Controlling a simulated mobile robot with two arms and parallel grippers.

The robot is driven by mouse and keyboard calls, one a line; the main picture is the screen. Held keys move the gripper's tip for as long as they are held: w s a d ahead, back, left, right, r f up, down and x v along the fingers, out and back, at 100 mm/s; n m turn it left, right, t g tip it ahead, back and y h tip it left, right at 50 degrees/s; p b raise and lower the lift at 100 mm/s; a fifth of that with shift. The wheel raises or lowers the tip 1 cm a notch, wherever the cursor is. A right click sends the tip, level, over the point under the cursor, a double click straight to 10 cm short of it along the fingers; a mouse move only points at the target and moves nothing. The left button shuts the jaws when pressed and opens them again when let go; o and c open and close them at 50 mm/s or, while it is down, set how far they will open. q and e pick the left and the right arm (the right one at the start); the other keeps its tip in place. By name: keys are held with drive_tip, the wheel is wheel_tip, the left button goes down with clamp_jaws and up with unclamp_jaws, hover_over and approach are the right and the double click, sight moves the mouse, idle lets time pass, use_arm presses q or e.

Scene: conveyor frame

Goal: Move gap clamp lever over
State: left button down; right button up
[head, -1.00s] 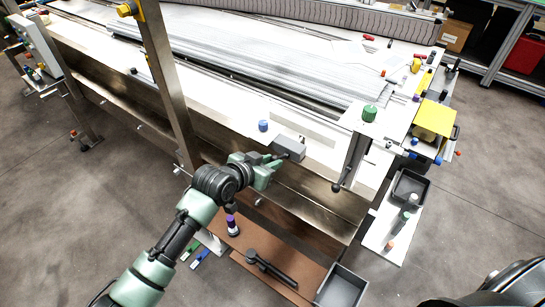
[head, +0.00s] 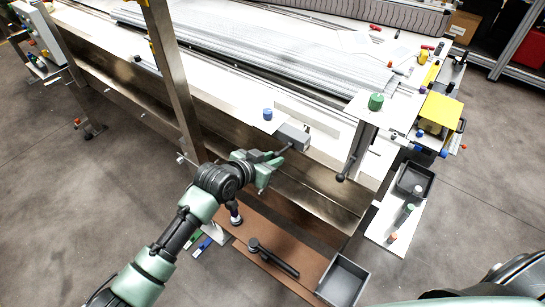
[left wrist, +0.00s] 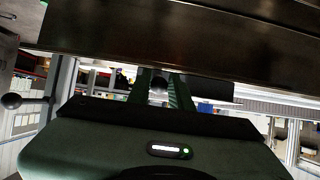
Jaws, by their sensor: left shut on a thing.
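In the head view a grey clamp block (head: 293,137) sits on the near edge of the conveyor frame. A thin lever rod (head: 284,149) runs from it down toward my left gripper (head: 277,158). The gripper is just below and left of the block, shut on the lever's end. In the left wrist view the dark ball knob (left wrist: 158,86) of the lever shows between the two green fingers. My right gripper is out of view.
A second lever with a black ball (head: 340,177) hangs from the post (head: 357,150) at right; a ball lever also shows in the left wrist view (left wrist: 12,101). An upright metal post (head: 173,80) stands left.

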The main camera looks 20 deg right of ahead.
use_arm(q)
drive_tip(key=shift+f, duration=0.2)
drive_tip(key=shift+s+a+f+b, duration=0.1)
drive_tip(key=shift+f+b, duration=0.2)
drive_tip(key=shift+f, duration=0.2)
drive_tip(key=shift+s+a+f+b, duration=0.1)
drive_tip(key=shift+f+b, duration=0.15)
drive_tip(key=shift+f, duration=0.2)
drive_tip(key=c, duration=1.2)
unclamp_jaws()
drive_tip(key=shift+w, duration=0.1)
drive_tip(key=shift+r, duration=0.1)
drive_tip(key=shift+r, duration=0.1)
